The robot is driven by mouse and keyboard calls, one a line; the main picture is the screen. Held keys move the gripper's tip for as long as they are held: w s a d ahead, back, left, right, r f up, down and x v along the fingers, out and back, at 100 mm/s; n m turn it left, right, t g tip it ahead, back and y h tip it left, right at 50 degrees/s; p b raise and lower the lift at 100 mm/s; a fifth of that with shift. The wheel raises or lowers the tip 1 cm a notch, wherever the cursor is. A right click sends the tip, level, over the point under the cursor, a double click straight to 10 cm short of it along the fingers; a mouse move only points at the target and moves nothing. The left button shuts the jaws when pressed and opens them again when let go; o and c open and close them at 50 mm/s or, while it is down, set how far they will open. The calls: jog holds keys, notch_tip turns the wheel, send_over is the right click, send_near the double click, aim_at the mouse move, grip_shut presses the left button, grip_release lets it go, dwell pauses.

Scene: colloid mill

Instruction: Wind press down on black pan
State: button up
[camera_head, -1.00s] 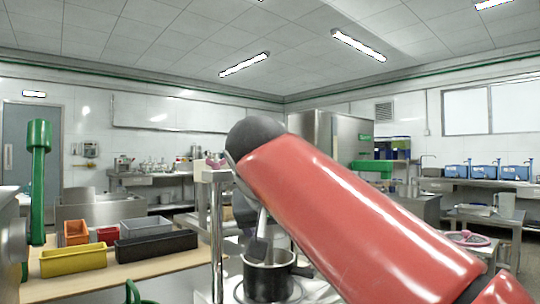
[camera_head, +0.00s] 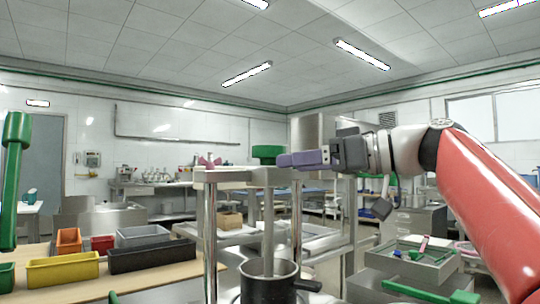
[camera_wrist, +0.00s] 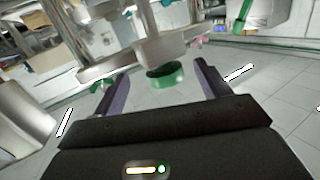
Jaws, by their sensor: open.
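The black pan (camera_head: 268,286) stands low in the centre of the head view, its handle pointing right. The press (camera_head: 225,176) is a metal frame above it, with a vertical shaft (camera_head: 268,225) running down into the pan. A green knob (camera_head: 267,153) tops the shaft. My gripper (camera_head: 284,160), with purple fingers, is level, just right of the knob and pointing left. In the wrist view the green knob (camera_wrist: 166,75) shows between my two spread fingers (camera_wrist: 162,78). They are open and hold nothing. Contact with the knob cannot be told.
A wooden table (camera_head: 135,284) with yellow (camera_head: 62,270), black (camera_head: 152,256) and other bins is at left. A green post (camera_head: 13,180) stands at the far left edge. A metal tray table (camera_head: 420,262) with green-handled items is at right.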

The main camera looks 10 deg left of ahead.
aim_at(269, 152)
jog(key=shift+n+y, duration=0.5)
jog(key=shift+y, duration=0.1)
jog(key=a, duration=0.2)
jog(key=w+a+r+p, duration=0.1)
jog(key=a, duration=0.1)
jog(key=a+r+p, duration=0.1)
jog(key=a, duration=0.1)
jog(key=shift+w+a, duration=0.15)
jog(key=shift+w, duration=0.2)
jog(key=c, duration=1)
jog(key=shift+o, duration=0.2)
jog(key=shift+s+f+m+t+b, duration=0.15)
jog(key=shift+m+t+b, duration=0.15)
jog(key=shift+t+b, duration=0.3)
jog(key=shift+m+t+h, duration=0.4)
jog(key=shift+m+t, duration=0.1)
jog(key=shift+t, duration=0.1)
